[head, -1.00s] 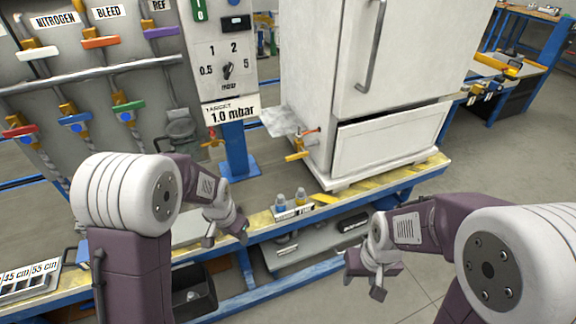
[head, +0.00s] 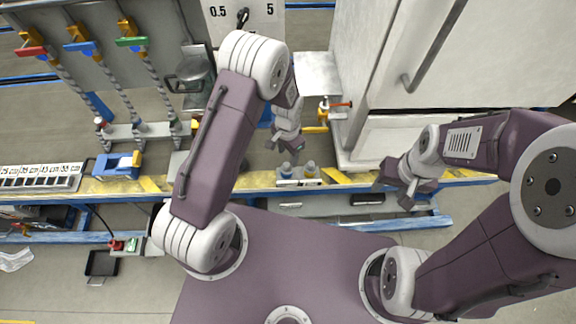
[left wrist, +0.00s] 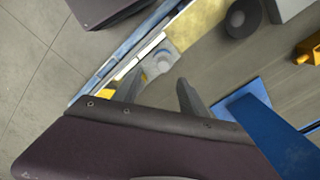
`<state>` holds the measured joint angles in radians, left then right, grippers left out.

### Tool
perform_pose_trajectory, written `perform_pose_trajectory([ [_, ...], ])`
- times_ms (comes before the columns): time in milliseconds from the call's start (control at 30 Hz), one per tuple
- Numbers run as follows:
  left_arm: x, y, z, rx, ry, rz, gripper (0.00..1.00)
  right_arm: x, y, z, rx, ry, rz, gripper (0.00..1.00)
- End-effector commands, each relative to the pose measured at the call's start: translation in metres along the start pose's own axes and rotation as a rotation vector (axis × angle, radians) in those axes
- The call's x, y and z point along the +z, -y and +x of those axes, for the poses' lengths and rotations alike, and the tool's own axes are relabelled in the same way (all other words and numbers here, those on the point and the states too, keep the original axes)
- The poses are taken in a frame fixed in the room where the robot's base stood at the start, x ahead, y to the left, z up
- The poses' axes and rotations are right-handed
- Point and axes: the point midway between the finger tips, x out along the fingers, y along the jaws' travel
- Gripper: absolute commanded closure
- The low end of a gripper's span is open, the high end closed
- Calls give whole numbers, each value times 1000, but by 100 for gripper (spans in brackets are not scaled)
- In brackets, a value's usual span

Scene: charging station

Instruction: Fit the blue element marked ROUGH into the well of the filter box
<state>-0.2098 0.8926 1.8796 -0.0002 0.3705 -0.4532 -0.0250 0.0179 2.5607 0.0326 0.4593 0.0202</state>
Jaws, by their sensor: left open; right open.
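I cannot clearly make out a filter box with a well. My left gripper (head: 284,142) is open and empty, just behind and above the holder in the head view; its fingers also show in the left wrist view (left wrist: 160,92). My right gripper (head: 396,192) is open and empty, right of the holder.
A white cabinet (head: 385,140) with a handle stands behind on the right. A yellow-striped bench edge (head: 245,181) runs across. Valves and hoses (head: 130,42) are at back left.

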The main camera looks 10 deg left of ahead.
Motion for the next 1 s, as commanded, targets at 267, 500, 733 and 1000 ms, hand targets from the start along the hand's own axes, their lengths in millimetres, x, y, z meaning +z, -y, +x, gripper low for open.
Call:
perform_pose_trajectory([
  [267,1,0,36,1,1,0,50,0,0,6,0,0,0,51],
  [500,2,3,52,1,1,-1,50,0,0,8,0,0,0,51],
  [733,5,7,89,0,1,0,50,1,0,12,0,0,0,51],
  [1000,4,7,91,-1,-1,0,53,1,0,12,0,0,0,51],
])
